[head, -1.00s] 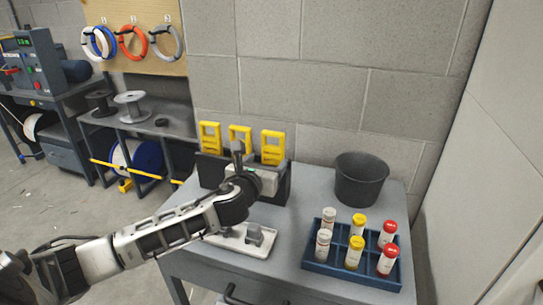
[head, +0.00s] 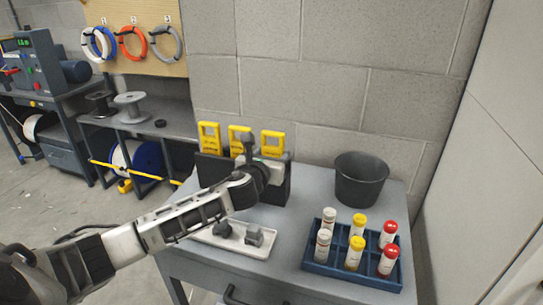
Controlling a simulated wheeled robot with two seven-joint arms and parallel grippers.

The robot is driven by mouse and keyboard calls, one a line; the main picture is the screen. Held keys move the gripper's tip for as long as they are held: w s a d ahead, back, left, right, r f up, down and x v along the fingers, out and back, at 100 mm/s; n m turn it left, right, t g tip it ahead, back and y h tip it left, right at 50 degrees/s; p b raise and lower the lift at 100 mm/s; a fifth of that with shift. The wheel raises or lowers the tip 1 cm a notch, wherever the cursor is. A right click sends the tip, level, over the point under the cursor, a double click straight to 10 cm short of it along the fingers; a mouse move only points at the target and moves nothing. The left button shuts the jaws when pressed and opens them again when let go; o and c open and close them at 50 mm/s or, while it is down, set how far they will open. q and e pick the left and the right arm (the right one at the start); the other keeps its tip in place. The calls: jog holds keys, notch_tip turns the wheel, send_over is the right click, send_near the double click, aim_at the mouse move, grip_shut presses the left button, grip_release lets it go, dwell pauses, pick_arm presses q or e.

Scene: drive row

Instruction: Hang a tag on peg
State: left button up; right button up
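Three yellow pieces with window-like openings, possibly the tags, stand upright in a dark holder (head: 211,168) at the back of the grey table: left (head: 209,137), middle (head: 236,138) and right (head: 273,144). My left gripper (head: 248,142) is in front of the holder, by the middle yellow piece, and partly covers both. Its fingers overlap, so I cannot tell whether they are open, shut or touching the piece. Coils of white-blue, red (head: 132,43) and grey cable hang on a wooden board (head: 160,12), top left, under small number labels. My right gripper is not in view.
A white tray (head: 205,237) with two grey pieces lies below my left arm on the table (head: 290,222). A black bin (head: 360,180) and a blue rack (head: 348,280) of capped bottles stand to the right. A bench with spools (head: 133,106) is left.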

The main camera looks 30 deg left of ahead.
pick_arm(q)
jog(key=shift+r, duration=0.1)
dwell(0.4)
jog(key=shift+r, duration=2.15)
jog(key=shift+s, duration=0.1)
jog(key=shift+r+v, duration=0.2)
jog(key=shift+v, duration=1.8)
jog(key=shift+r+v, duration=0.15)
jog(key=shift+v, duration=1.85)
